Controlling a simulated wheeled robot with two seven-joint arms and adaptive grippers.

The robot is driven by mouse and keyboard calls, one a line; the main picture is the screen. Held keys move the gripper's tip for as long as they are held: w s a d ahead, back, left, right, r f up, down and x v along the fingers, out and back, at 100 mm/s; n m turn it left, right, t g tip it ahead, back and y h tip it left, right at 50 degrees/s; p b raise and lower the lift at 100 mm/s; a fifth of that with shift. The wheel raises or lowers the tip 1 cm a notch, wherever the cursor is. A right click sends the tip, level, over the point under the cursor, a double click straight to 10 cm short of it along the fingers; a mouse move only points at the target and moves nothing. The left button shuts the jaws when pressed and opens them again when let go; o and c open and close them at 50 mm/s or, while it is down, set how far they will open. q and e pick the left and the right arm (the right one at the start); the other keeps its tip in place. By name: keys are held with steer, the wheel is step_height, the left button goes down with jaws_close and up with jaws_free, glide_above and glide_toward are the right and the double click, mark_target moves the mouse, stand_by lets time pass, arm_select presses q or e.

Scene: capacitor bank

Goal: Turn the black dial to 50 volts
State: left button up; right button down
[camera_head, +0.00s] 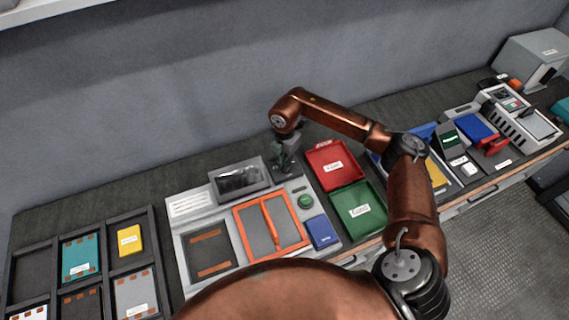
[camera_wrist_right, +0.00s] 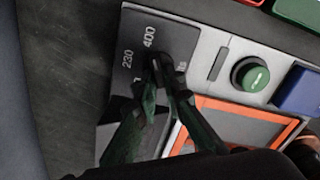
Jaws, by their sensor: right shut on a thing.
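My right gripper (camera_head: 286,162) reaches down over the back right of the grey bench panel. In the right wrist view its dark green fingers (camera_wrist_right: 167,78) are shut on the black dial, which sits on a dark scale plate (camera_wrist_right: 130,68). The labels 230 and 400 show beside the fingers; other marks are partly covered. The fingers and shadow hide most of the dial, so I cannot tell where its pointer stands. My left gripper is not in view.
A green button (camera_wrist_right: 250,75) is beside the dial plate. An orange-framed panel (camera_head: 240,222) and a dark display window (camera_head: 240,181) are to the left. Red (camera_head: 333,162) and green (camera_head: 357,208) trays stand to the right. The wall is close behind.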

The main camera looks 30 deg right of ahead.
steer(key=shift+n, duration=0.4)
steer(key=shift+d+n, duration=0.1)
steer(key=shift+n, duration=0.9)
steer(key=n, duration=0.3)
steer(key=shift+s+d+n, duration=0.1)
steer(key=shift+s+n, duration=0.05)
steer(key=shift+n, duration=0.15)
steer(key=n+b, duration=0.1)
steer(key=n, duration=0.5)
steer(key=shift+d, duration=0.2)
steer(key=n+b, duration=0.1)
steer(key=n, duration=0.4)
steer(key=shift+d+n+b, duration=0.2)
steer(key=shift+n+b, duration=0.15)
steer(key=shift+n, duration=0.05)
steer(key=n+b, duration=0.1)
steer(key=n, duration=0.4)
steer(key=shift+d+n, duration=0.1)
steer(key=shift+n, duration=0.2)
steer(key=c, duration=2)
jaws_free()
